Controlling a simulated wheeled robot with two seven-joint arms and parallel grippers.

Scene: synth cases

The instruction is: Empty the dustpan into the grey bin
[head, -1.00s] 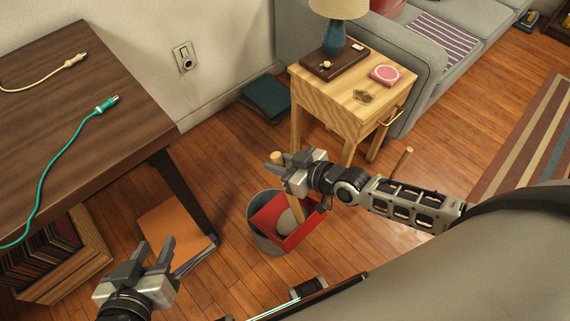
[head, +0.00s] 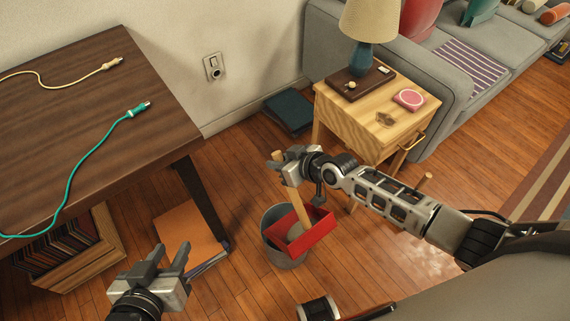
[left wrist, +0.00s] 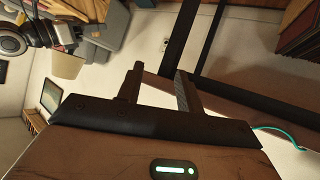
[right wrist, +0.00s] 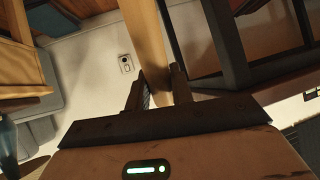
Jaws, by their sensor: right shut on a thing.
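The dustpan (head: 318,236) is red with a long wooden handle and shows in the head view over the mouth of the grey bin (head: 283,258). A pale grey rounded lump (head: 296,231) shows inside the pan. My right gripper (head: 281,169) is shut on the upper part of the handle, which also shows between its fingers in the right wrist view (right wrist: 147,45). The pan hides much of the bin's opening and inside; I cannot tell whether pan and rim touch. My left gripper (head: 171,258) is open and empty, at the lower left, apart from the bin.
A dark wooden table (head: 95,130) with a teal cable (head: 85,165) and a cream cable (head: 70,82) stands at left. A side table (head: 365,120) with a lamp (head: 368,30) stands behind my right arm. An orange folder (head: 185,228) lies on the floor left of the bin.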

